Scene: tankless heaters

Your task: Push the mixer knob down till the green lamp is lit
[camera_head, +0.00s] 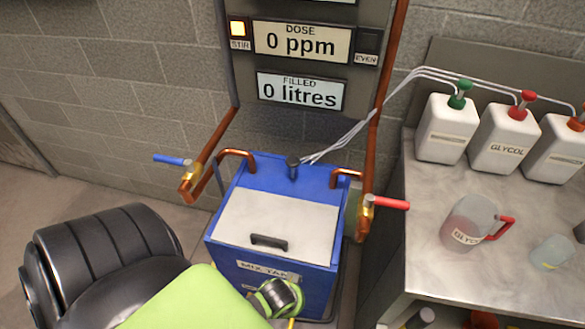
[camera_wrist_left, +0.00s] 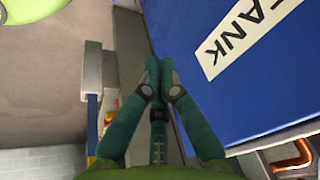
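The blue mix tank (camera_head: 222,252) has a grey lid with a black handle (camera_head: 268,242). A small dark upright knob (camera_head: 293,167) stands at its back rim beside thin hoses; I cannot tell for sure that it is the mixer knob. No green light shows. My left arm reaches in low, in front of the tank. In the left wrist view, my left gripper (camera_wrist_left: 159,64) has its fingers together, empty, beside the tank's labelled blue side (camera_wrist_left: 215,100). My right gripper is out of view.
Copper pipes with a blue-handled valve (camera_head: 172,160) and a red-handled valve (camera_head: 390,203) flank the tank. The metal bench (camera_head: 455,285) at right bears several white jugs, a clear pitcher (camera_head: 470,222) and a small beaker (camera_head: 551,252).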

